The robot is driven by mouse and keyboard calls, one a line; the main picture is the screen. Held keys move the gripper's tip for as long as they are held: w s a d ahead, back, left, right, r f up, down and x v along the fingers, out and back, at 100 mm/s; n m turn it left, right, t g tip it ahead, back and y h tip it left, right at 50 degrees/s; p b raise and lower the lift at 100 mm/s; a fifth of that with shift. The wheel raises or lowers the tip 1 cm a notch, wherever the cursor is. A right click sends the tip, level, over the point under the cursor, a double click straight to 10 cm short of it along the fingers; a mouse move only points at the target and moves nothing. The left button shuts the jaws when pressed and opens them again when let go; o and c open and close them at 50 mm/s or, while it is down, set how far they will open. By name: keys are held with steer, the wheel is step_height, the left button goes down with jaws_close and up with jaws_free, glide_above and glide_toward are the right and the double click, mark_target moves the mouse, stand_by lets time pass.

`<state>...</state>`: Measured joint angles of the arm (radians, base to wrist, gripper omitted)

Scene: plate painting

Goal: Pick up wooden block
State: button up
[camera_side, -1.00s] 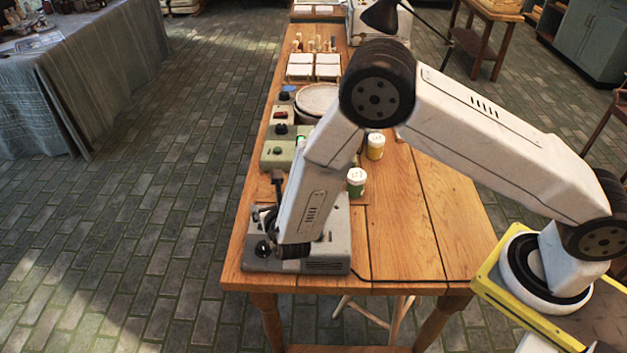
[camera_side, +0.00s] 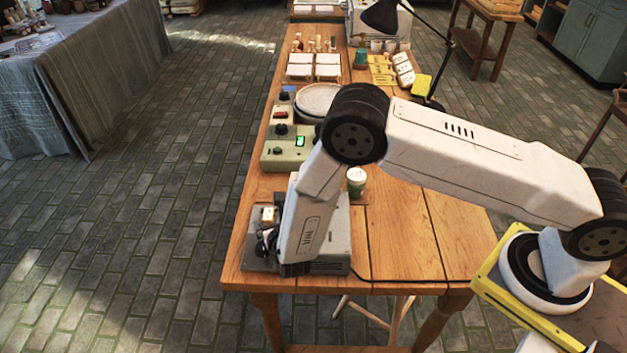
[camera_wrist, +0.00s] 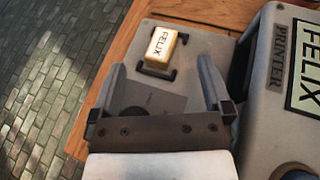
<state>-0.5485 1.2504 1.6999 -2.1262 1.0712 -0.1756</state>
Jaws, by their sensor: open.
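The wooden block is a small light block with the word FELIX on its top. It lies on a grey plate beside the printer in the wrist view (camera_wrist: 161,48), and it shows small in the side view (camera_side: 268,215). A dark corner bracket borders it there. My gripper (camera_wrist: 162,66) is open and empty, with one finger on each side just short of the block in the picture. In the side view my gripper (camera_side: 266,246) is low near the table's left front and partly hidden by my arm.
The grey printer (camera_wrist: 262,75) with a FELIX screen stands close on the right of my gripper. A green control box (camera_side: 285,150) and a white round plate (camera_side: 318,98) stand farther back. A green cup (camera_side: 356,182) is beside my arm.

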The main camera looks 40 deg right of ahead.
mark_target(269, 216)
steer(key=shift+f, duration=0.15)
steer(key=shift+f, duration=0.2)
steer(key=shift+x, duration=2.5)
steer(key=shift+c, duration=0.2)
jaws_close()
